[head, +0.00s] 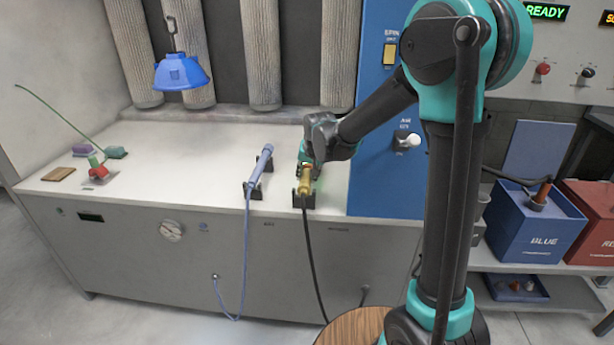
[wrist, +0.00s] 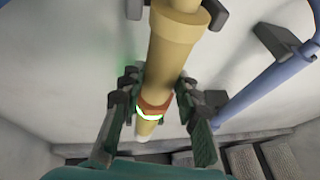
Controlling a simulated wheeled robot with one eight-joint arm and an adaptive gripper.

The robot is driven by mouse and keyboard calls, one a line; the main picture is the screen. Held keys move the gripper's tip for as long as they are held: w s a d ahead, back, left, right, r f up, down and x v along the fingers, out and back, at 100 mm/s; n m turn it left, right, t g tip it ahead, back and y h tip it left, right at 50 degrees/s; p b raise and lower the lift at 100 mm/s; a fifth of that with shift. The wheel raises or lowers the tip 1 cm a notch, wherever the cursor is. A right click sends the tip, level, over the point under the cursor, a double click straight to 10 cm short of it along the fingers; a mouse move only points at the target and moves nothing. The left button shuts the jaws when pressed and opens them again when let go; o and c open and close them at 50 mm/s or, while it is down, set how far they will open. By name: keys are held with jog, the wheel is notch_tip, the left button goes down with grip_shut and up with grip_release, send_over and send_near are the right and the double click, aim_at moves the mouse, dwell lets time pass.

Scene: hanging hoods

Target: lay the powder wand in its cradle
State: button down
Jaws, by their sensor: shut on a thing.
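The brass-yellow powder wand (head: 305,187) is at the front of the white bench, with a black hose hanging from its near end. It also shows in the wrist view (wrist: 172,50), with an orange-brown band near its far end. My gripper (head: 307,171) is shut on the wand; its dark fingers show on both sides of it in the wrist view (wrist: 156,97). The wand's near part is lined up between the upright prongs of the black cradle (head: 312,201), which also shows in the wrist view (wrist: 216,14). I cannot tell whether the wand touches the cradle's bottom.
A blue wand (head: 262,168) with a blue hose rests in a second cradle to the left. A blue hood (head: 182,73) hangs over the bench (head: 190,150). A blue panel (head: 376,180) stands close on the right. The bench's middle left is clear.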

jog(key=c, duration=1.1)
grip_release()
